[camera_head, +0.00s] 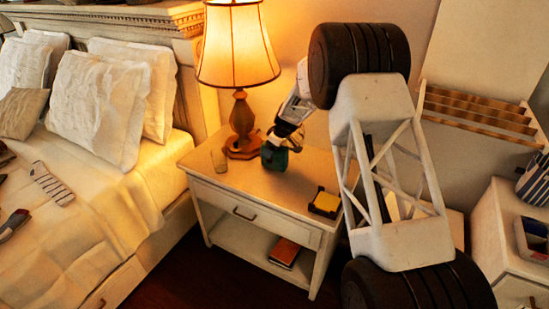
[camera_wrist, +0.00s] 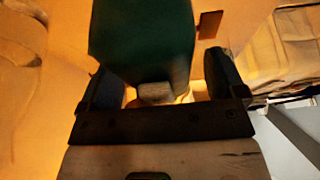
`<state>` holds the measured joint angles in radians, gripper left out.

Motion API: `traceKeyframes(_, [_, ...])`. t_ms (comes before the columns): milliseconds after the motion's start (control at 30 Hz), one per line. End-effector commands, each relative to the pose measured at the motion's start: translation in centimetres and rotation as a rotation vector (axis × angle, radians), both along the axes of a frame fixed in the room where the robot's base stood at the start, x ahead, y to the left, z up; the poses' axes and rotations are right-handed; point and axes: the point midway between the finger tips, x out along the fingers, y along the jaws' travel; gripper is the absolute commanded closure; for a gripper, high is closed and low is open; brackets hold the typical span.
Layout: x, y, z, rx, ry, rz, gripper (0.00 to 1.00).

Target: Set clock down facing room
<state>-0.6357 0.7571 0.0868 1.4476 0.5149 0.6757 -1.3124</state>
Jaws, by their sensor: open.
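The clock is most likely the dark green block (camera_head: 275,158) on the nightstand (camera_head: 240,185), just right of the lamp; its face does not show. In the wrist view the green block (camera_wrist: 142,40) fills the upper middle, between the two dark fingers. My gripper (camera_head: 283,143) is at the block, with its fingers on either side of it. It is open, with a gap visible at the right finger (camera_wrist: 222,75). The block appears to rest on the nightstand top, but its base contact is too small to be sure.
A lit lamp (camera_head: 240,110) and a clear glass (camera_head: 219,159) stand left of the block. A black tray with a yellow pad (camera_head: 325,203) lies at the front right. A book (camera_head: 285,253) lies on the lower shelf. The front middle of the top is clear. The bed (camera_head: 95,205) is left.

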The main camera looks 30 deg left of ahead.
Motion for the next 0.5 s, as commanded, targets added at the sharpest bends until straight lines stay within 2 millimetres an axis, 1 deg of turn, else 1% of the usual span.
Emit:
traceKeyframes(133, [0.00, -0.01, 0.01, 0.000, 0.000, 0.000, 0.11])
traceKeyframes(167, [0.00, -0.01, 0.01, 0.000, 0.000, 0.000, 0.14])
traceKeyframes(500, [0.00, -0.01, 0.01, 0.000, 0.000, 0.000, 0.66])
